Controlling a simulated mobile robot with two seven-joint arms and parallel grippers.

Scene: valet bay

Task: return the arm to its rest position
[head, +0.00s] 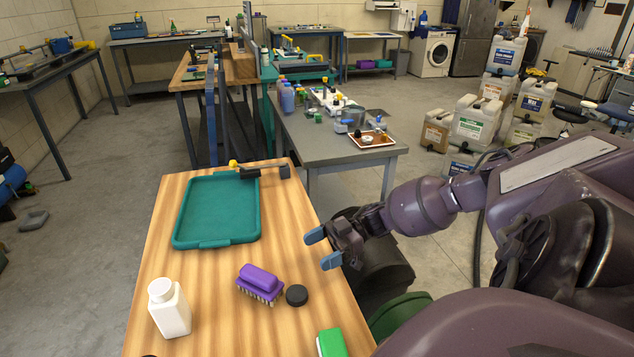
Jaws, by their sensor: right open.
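My right arm comes in from the right of the head view. Its gripper (319,248) is over the right edge of the wooden table (210,290). Its two blue-tipped fingers are apart with nothing between them. A purple brush (260,281) lies bristles down on the table, to the lower left of the gripper, with a black round cap (297,295) beside it. The gripper is apart from both. My left gripper is not in view.
A teal tray (217,210) lies empty at the table's far side, with a black clamp-like tool (262,172) behind it. A white bottle (169,308) stands front left. A green block (331,343) is at the front edge. A grey bench (335,150) stands beyond.

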